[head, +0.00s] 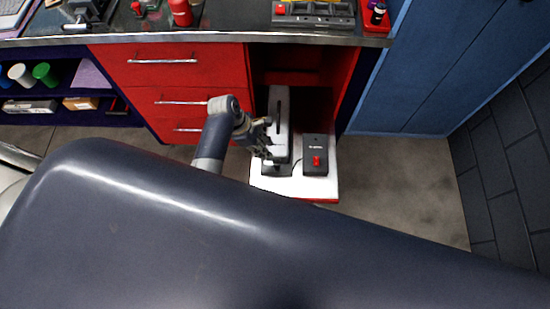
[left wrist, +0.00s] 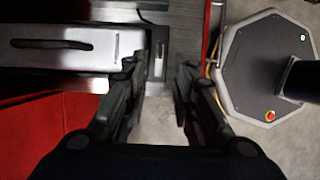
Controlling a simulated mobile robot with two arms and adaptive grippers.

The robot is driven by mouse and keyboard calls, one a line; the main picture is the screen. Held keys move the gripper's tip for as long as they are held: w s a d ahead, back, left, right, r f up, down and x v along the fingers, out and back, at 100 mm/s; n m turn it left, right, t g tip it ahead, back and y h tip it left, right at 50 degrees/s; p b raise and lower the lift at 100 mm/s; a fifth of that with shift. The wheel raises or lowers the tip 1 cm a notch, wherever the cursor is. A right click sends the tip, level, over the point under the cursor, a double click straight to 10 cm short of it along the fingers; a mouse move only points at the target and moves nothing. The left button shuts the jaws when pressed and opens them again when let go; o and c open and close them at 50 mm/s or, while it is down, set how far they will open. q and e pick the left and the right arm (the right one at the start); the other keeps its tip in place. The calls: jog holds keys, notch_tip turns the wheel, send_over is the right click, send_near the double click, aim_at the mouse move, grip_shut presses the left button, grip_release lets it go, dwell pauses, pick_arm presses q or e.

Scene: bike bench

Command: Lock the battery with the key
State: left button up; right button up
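The battery (head: 281,104) is a silver-grey block with a dark slot-shaped handle. It sits on a white pull-out shelf (head: 308,191) in the red cabinet. In the left wrist view the battery (left wrist: 75,45) lies at the upper left, its end close to my left fingers. My left gripper (head: 267,143) is beside the battery's near end in the head view. I cannot make out the key or the lock in either view. My right gripper is not in view.
A black box with a red switch (head: 316,160) stands on the shelf right of the battery. Red drawers (head: 180,75) are on the left and a blue cabinet (head: 415,75) on the right. The workbench edge (head: 215,38) runs above. Floor (head: 400,180) right of the shelf is clear.

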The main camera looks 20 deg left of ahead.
pick_arm(q)
jog(key=b+x, duration=0.2)
jog(key=x, duration=0.8)
jog(key=shift+f, duration=0.1)
grip_shut()
